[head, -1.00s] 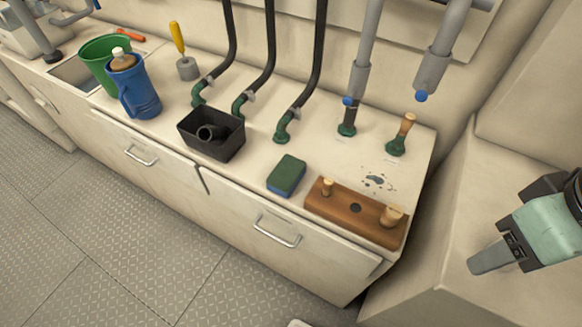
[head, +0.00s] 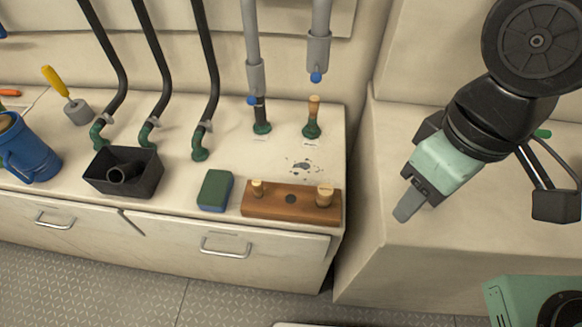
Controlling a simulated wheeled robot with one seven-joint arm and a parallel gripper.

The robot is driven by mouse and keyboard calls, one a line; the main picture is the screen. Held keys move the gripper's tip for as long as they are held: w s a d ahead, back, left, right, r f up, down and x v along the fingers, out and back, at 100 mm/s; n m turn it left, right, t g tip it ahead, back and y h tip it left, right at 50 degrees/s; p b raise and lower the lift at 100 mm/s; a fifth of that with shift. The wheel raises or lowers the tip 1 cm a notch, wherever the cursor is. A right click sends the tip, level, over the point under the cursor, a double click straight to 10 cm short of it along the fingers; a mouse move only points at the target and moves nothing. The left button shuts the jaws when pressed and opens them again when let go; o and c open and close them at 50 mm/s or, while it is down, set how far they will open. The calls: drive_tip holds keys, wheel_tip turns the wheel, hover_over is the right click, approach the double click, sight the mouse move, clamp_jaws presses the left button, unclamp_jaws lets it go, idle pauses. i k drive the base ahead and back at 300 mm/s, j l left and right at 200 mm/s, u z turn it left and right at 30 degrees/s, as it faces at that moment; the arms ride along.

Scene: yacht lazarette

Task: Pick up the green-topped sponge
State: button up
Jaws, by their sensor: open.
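The green-topped sponge (head: 215,189) lies on the cream counter in the head view, green face up with a blue lower part. It sits just left of a wooden block with pegs and right of a black bin. My gripper (head: 409,204) is at the right, over the raised cream surface, well apart from the sponge and pointing down to the left. It is open and nothing shows in it. Its fingers overlap in this view, so the gap between them is hidden.
The wooden block (head: 291,203) stands close on the sponge's right. The black bin (head: 122,172) holds a dark pipe fitting. Dark hoses (head: 206,80) and grey pipes (head: 253,60) rise behind. A blue jug (head: 30,152) stands at left. The counter front has drawer handles (head: 226,247).

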sight(213, 194)
drive_tip(key=j, duration=1.35)
drive_tip(key=i, duration=0.05)
